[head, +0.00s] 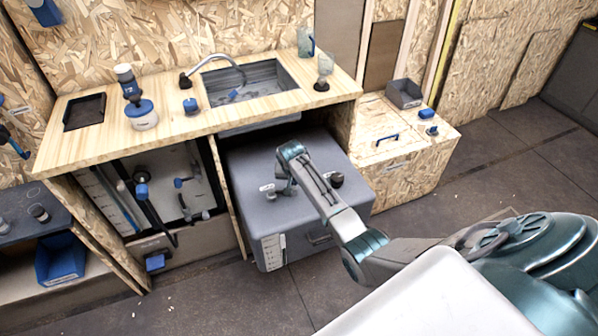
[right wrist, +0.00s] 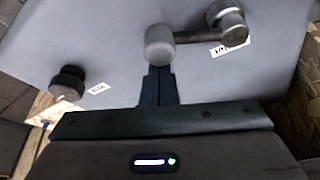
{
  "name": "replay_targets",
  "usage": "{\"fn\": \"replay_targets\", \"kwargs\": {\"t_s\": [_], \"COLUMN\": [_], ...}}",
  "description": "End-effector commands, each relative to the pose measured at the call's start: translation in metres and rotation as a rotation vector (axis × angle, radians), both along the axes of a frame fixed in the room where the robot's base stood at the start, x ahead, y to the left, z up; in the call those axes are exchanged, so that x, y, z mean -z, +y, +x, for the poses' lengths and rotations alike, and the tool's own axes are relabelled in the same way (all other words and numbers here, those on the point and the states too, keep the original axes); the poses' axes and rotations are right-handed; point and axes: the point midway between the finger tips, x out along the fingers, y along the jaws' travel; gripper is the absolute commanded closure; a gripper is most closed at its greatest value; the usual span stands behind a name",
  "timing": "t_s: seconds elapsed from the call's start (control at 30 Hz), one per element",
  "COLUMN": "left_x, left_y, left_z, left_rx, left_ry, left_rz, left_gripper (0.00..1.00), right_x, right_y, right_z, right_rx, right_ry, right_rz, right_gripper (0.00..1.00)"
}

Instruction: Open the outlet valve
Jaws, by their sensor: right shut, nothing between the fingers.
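A grey lever valve stands on top of the grey tank (head: 245,165) under the counter. In the right wrist view its round base (right wrist: 230,22) is at the upper right, and its lever (right wrist: 197,37) runs left to a rounded grey knob (right wrist: 160,46). A label beside the base is too small to read. In the head view the valve (head: 270,191) is partly hidden by my right gripper (head: 284,188). My right gripper, with fingers (right wrist: 158,85) shut and empty, points at the knob. I cannot tell if they touch. My left gripper is out of view.
A black cap (right wrist: 68,83) with its own label also sits on the tank top. Piping with blue fittings (head: 142,190) is at the left. A wooden box (head: 405,150) stands at the right.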

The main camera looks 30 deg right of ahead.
Motion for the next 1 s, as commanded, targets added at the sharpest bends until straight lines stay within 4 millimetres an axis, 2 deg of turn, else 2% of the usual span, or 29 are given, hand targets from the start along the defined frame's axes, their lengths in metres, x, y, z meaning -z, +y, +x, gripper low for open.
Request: {"fn": "replay_targets", "kwargs": {"t_s": [0.03,0.4,0.7,1.0], "left_x": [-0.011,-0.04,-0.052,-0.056], "left_y": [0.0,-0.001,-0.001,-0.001], "left_z": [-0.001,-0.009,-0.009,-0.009], "left_rx": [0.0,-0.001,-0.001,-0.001], "left_ry": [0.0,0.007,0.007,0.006], "left_rz": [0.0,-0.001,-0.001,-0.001], "left_gripper": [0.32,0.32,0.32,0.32], "right_x": [-0.006,-0.004,-0.001,-0.001], "right_y": [0.007,0.029,0.047,0.064], "right_z": [-0.001,-0.019,-0.034,-0.041], "right_rx": [0.039,0.378,0.663,0.913], "right_ry": [0.002,0.002,0.003,0.001], "right_rz": [0.003,0.001,0.001,0.0], "right_gripper": [1.0,1.0,1.0,1.0]}}
